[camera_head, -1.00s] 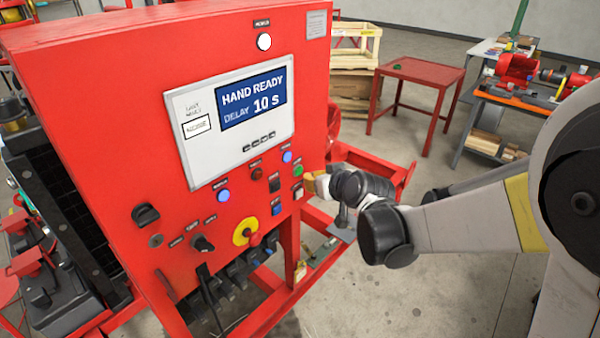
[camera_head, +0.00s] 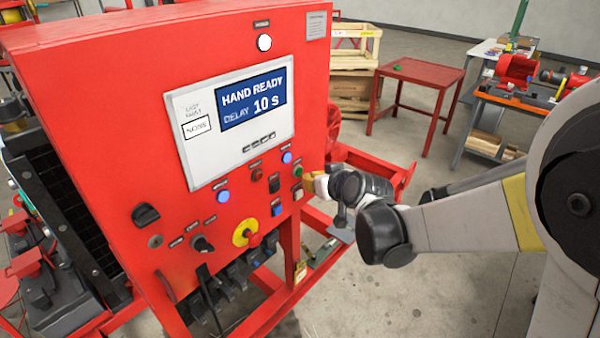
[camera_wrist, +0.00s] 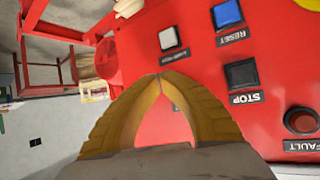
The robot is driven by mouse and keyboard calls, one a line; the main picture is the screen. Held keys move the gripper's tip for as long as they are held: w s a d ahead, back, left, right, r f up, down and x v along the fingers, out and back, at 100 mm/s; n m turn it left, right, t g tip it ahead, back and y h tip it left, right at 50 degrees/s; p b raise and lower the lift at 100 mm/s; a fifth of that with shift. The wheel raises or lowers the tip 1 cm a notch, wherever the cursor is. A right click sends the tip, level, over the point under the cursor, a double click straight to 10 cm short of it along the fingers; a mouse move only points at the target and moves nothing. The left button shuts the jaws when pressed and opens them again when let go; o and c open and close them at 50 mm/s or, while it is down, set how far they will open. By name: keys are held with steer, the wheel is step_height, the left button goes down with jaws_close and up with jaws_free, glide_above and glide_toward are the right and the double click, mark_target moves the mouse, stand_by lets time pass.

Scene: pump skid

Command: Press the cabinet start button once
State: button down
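The red control cabinet (camera_head: 110,120) fills the left and middle of the head view. A green button (camera_head: 298,171) sits at the right edge of its panel, with the black STOP button (camera_head: 274,184) to its left. My gripper (camera_head: 308,184) is right beside the green button; I cannot tell whether it touches the panel. In the wrist view its yellow fingers (camera_wrist: 160,77) meet at the tips, with nothing seen between them. There the STOP button (camera_wrist: 242,73) is right of the fingers, and the green button does not show, apparently hidden behind them.
The blue RESET button (camera_wrist: 227,15), a pale button (camera_wrist: 169,38) and the red FAULT lamp (camera_wrist: 300,121) are close by. The yellow-ringed emergency stop (camera_head: 246,232) is lower left. The screen (camera_head: 253,98) reads HAND READY, DELAY 10 s. A red table (camera_head: 420,72) stands behind.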

steer(key=shift+w+a, duration=0.1)
steer(key=shift+a, duration=0.05)
stand_by(0.4)
steer(key=shift+w+a, duration=0.15)
steer(key=shift+a, duration=0.1)
steer(key=shift+w+a, duration=0.25)
steer(key=shift+a, duration=0.05)
stand_by(0.8)
steer(key=shift+d, duration=0.1)
steer(key=shift+s+d+b, duration=0.3)
steer(key=shift+s+d, duration=0.2)
steer(key=shift+d, duration=0.05)
steer(key=shift+d, duration=0.1)
steer(key=s+d, duration=0.1)
steer(key=d, duration=0.1)
steer(key=s+d, duration=0.1)
steer(key=s, duration=0.1)
steer(key=shift+d, duration=0.4)
stand_by(0.6)
